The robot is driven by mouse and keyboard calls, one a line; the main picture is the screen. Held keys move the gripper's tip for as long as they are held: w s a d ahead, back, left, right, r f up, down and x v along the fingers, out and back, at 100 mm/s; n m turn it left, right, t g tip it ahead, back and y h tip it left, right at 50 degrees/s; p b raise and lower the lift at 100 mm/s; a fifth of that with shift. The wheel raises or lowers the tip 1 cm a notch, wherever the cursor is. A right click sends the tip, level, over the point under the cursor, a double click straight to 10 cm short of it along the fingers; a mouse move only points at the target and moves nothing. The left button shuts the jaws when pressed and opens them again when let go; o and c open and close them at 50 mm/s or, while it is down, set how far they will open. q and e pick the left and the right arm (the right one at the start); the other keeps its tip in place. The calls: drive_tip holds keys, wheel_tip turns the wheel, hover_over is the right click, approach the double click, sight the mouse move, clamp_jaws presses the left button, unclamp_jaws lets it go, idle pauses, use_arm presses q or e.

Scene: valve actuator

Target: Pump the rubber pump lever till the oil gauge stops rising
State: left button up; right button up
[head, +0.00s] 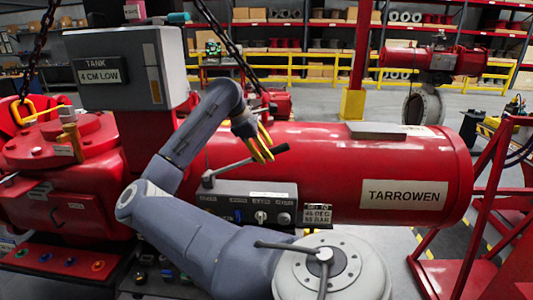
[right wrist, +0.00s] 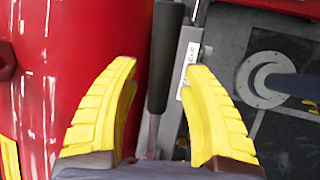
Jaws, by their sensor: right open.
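The pump lever (head: 235,165) is a metal rod with a black rubber grip, slanting up to the right from a pivot on the grey control panel (head: 240,197). In the right wrist view the black grip (right wrist: 164,60) runs lengthwise between the yellow fingers, with gaps on both sides. My right gripper (head: 260,148) is open above and around the grip's line, not clamped on it; it also shows in the right wrist view (right wrist: 161,115). My left gripper is not in view. I cannot make out an oil gauge.
A large red cylinder (head: 330,155) labelled TARROWEN lies behind the lever. A grey box (head: 125,70) reading "TANK 4 CM LOW" stands at the upper left. Chains (head: 36,55) hang nearby. A red stand (head: 485,205) is at the right.

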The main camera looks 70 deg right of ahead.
drive_tip(key=v, duration=1.1)
